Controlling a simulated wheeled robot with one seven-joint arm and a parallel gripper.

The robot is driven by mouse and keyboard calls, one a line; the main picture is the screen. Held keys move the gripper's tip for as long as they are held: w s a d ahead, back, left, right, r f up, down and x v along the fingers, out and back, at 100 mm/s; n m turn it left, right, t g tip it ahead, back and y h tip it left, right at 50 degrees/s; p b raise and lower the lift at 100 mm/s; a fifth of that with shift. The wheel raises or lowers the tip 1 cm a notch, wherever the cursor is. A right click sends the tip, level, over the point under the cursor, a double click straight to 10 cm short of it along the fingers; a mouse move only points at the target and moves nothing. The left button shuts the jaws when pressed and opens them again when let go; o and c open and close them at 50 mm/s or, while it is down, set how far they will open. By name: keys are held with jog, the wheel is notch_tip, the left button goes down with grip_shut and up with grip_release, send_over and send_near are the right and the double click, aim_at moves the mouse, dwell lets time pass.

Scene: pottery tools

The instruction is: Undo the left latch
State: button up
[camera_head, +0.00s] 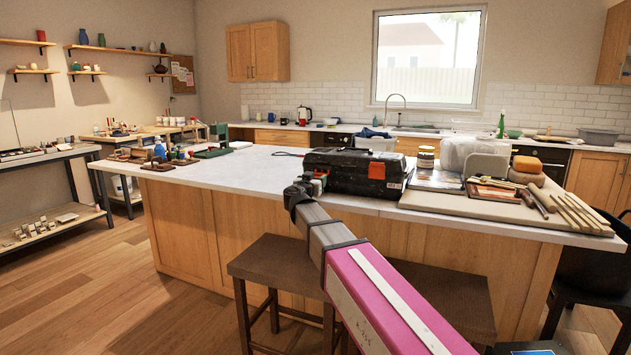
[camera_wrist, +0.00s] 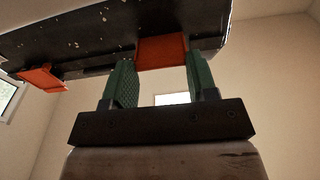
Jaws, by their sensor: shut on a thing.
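A black toolbox (camera_head: 352,168) stands on the white island counter. In the wrist view its dark underside-like edge (camera_wrist: 90,35) crosses the top, with one orange latch (camera_wrist: 162,50) between my green fingers and a second orange latch (camera_wrist: 40,80) apart from them at the left. My gripper (camera_head: 318,180) is at the left end of the toolbox in the head view. In the wrist view my gripper (camera_wrist: 160,68) is shut on the nearer orange latch. The fingers partly hide the latch's sides. The head view is too small to show how the latch sits.
To the right of the toolbox are stacked jars (camera_head: 426,157), a board with tools (camera_head: 493,190) and wooden sticks (camera_head: 580,212). Small bottles (camera_head: 160,150) and a green tool stand at the counter's left. Stools (camera_head: 285,270) are below the front edge.

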jog(key=o, duration=0.9)
jog(key=shift+o, duration=0.2)
jog(key=r+v, duration=0.1)
jog(key=v, duration=0.9)
jog(key=shift+s+f, duration=0.4)
jog(key=shift+f, duration=0.1)
jog(key=shift+a, duration=0.1)
